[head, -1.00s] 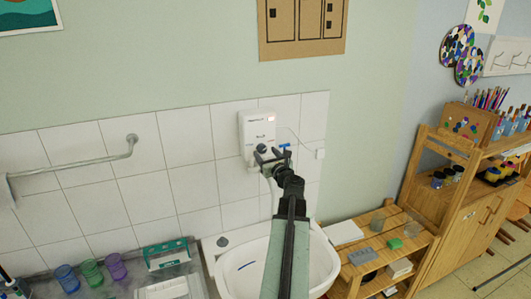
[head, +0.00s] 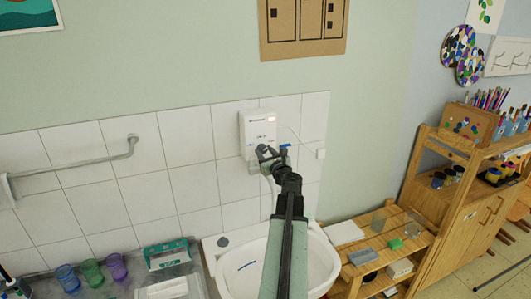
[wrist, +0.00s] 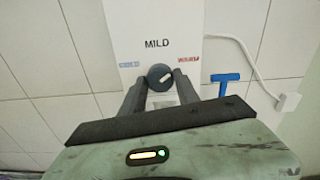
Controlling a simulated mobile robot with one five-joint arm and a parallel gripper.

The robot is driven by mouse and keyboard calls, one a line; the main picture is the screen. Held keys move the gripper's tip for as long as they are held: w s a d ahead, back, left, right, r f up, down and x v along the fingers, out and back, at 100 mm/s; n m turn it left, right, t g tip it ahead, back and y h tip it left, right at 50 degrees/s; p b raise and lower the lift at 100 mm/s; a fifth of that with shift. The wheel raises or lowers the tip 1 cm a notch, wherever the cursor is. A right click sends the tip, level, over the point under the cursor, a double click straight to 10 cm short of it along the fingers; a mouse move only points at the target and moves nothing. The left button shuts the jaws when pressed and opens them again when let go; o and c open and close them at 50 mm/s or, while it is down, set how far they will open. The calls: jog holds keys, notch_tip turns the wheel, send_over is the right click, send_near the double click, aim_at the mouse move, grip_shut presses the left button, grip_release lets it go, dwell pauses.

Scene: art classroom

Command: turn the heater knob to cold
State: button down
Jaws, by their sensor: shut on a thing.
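The white heater box (head: 257,128) is on the tiled wall above the sink, with a small red light at its top right. In the wrist view its front (wrist: 152,22) reads MILD at the top middle, with a blue label at left and a red label at right. The dark round knob (wrist: 159,76) is below MILD. Its white mark appears to slant up toward the red label's side. My gripper (head: 268,155) is at the knob; in the wrist view its two fingers (wrist: 160,86) flank the knob and are shut on it. The fingers hide part of the box's lower front.
A blue T-shaped handle (wrist: 225,80) is close to the right finger. A white cable (wrist: 245,55) runs to a wall fitting (wrist: 289,102). The sink (head: 320,262) is below; a wooden shelf (head: 408,243) stands at right. A towel rail (head: 75,165) is at left.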

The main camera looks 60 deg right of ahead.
jog(key=n, duration=0.6)
jog(key=shift+s, duration=0.1)
jog(key=n, duration=0.5)
jog(key=shift+f, duration=0.1)
jog(key=n, duration=0.6)
jog(key=shift+a+n, duration=0.1)
jog(key=shift+n, duration=2.8)
jog(key=c, duration=0.9)
grip_release()
jog(key=shift+s, duration=0.15)
